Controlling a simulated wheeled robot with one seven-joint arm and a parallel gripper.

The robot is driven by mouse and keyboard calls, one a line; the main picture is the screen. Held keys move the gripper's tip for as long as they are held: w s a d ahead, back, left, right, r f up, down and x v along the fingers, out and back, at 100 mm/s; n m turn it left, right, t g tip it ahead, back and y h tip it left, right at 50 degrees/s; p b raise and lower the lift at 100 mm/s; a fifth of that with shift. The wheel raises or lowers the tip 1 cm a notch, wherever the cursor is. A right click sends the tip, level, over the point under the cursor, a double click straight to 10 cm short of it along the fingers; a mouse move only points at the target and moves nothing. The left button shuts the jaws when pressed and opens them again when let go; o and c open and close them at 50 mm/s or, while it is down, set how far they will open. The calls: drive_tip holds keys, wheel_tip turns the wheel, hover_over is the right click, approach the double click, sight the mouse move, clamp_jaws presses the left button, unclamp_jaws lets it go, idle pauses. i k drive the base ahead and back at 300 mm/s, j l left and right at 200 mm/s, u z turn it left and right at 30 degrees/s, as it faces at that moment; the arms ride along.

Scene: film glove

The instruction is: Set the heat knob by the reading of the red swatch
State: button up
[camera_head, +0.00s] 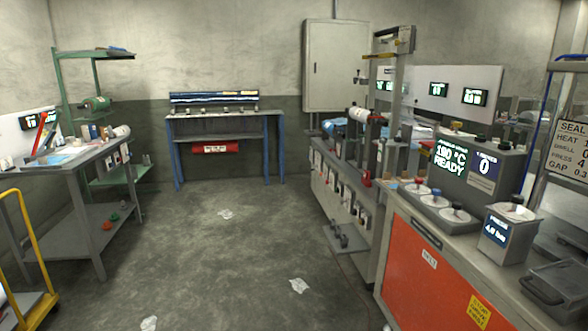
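A grey console on the right-hand bench has a lit display (451,161) that seems to read 190 °C READY. In front are three round units, topped red (419,182), blue (436,193) and dark (457,208). No red swatch can be made out for certain, and its reading cannot be read. My gripper is not in view.
A grey box with a pressure display (496,232) and a sign headed SEAL, HEAT (569,150) are at the right. The bench has an orange front (430,268). A left table (80,155) and yellow cart handle (30,240) flank open floor (210,270) with paper scraps.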

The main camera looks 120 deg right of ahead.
sight(418, 181)
drive_tip(key=z, duration=2.1)
drive_tip(key=l+z, duration=0.2)
drive_tip(key=z, duration=0.3)
drive_tip(key=l+z, duration=0.2)
drive_tip(key=z, duration=0.3)
drive_tip(key=i+l+z, duration=0.1)
drive_tip(key=z, duration=0.35)
drive_tip(key=i+l+z, duration=0.1)
drive_tip(key=l+z, duration=0.15)
drive_tip(key=z, duration=0.25)
drive_tip(key=i+l+z, duration=0.5)
drive_tip(key=i+z, duration=0.25)
drive_tip(key=i+l, duration=0.1)
drive_tip(key=i, duration=0.25)
drive_tip(key=l+z, duration=0.05)
